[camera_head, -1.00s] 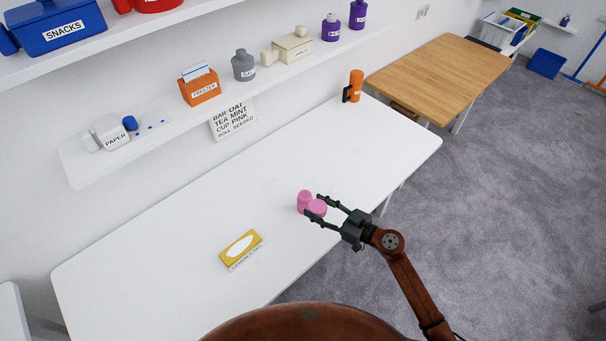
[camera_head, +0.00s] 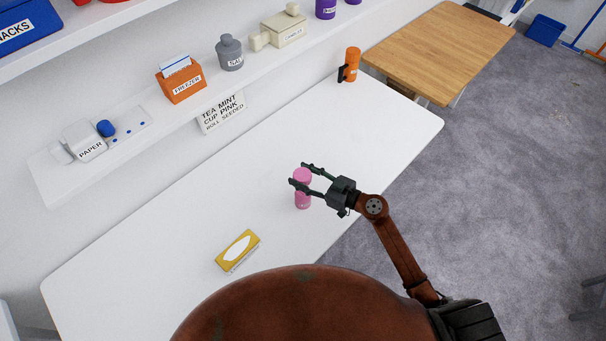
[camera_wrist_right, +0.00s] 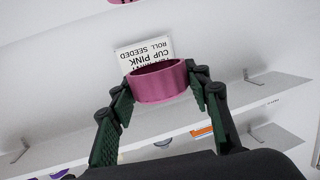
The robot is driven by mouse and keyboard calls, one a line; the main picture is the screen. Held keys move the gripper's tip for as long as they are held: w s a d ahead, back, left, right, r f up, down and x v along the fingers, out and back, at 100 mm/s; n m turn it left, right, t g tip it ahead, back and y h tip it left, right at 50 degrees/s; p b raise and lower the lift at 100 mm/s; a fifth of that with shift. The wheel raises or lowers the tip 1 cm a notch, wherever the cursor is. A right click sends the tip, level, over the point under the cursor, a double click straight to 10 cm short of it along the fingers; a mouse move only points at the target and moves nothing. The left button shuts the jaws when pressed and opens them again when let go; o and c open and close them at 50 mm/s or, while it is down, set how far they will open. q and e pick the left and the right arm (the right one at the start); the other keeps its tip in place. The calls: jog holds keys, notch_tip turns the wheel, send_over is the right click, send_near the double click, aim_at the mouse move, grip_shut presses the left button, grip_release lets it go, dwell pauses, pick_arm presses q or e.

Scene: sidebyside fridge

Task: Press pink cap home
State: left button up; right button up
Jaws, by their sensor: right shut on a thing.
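The pink cap (camera_head: 302,175) is in the fingers of my right gripper (camera_head: 298,174), which is shut on it. In the head view it lines up above the pink jar (camera_head: 303,200), which stands upright on the white table. In the upside-down right wrist view the cap (camera_wrist_right: 159,82) sits between the fingertips with its hollow side toward the jar. The jar's rim (camera_wrist_right: 124,2) shows at that view's top edge, with a visible gap to the cap. My left gripper is out of view.
A yellow box (camera_head: 238,251) lies on the white table (camera_head: 160,250). An orange bottle (camera_head: 351,64) stands at the far end. A wall shelf (camera_head: 140,140) above the back edge holds several containers. The table around the jar is clear.

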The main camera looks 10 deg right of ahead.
jog(key=shift+r+p, duration=0.2)
jog(key=shift+p, duration=0.1)
jog(key=shift+s+d+p, duration=0.1)
jog(key=shift+s+p, duration=0.05)
jog(key=shift+p, duration=0.15)
notch_tip(320, 180, down, 4)
jog(key=shift+f+b, duration=0.1)
jog(key=shift+b, duration=1.05)
jog(key=shift+f+b, duration=0.45)
jog(key=shift+f, duration=0.55)
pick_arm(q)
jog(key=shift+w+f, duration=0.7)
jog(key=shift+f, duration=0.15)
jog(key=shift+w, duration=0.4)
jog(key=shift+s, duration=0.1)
pick_arm(e)
jog(key=shift+f, duration=1.8)
jog(key=o, duration=0.9)
jog(key=shift+o, duration=0.8)
